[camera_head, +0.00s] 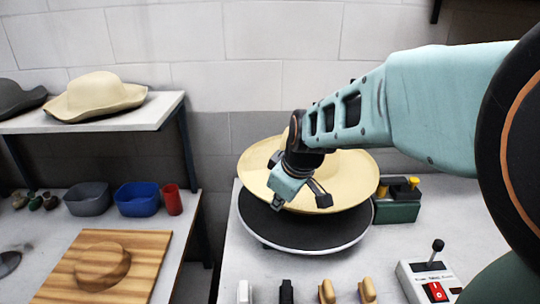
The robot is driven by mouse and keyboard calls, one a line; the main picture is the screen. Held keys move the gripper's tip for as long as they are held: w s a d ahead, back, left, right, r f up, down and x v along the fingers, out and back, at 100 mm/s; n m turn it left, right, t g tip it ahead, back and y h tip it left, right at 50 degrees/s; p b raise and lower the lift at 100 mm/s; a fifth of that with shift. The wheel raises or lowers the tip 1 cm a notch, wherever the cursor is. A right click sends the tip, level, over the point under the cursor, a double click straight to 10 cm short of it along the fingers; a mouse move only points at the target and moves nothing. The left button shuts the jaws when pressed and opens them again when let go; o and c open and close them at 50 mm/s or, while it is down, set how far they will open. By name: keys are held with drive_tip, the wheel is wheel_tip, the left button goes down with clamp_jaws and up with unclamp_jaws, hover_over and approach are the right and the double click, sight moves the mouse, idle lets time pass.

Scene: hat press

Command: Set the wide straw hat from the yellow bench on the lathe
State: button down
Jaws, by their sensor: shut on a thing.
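The wide straw hat (353,182) is pale yellow with a broad brim. It is over the round black-topped disc with a pale rim (300,235), which I take to be the lathe. My gripper (300,200) is shut on the hat's near brim, and my wrist hides part of the crown. The hat covers the back of the disc, and the disc's front shows bare. I cannot tell whether the brim touches the disc. No yellow bench can be made out.
Another straw hat (98,95) and a dark hat (20,98) rest on the left shelf (150,112). A green block with yellow parts (398,198) stands close right of the disc. Brushes and a switch box (425,280) line the front. A wooden block (140,255) lies left.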

drive_tip(key=shift+f+b, duration=3.6)
drive_tip(key=shift+f, duration=1.1)
drive_tip(key=shift+f+b, duration=0.7)
drive_tip(key=shift+b, duration=0.05)
drive_tip(key=c, duration=2)
unclamp_jaws()
drive_tip(key=shift+c, duration=0.2)
drive_tip(key=shift+r, duration=0.15)
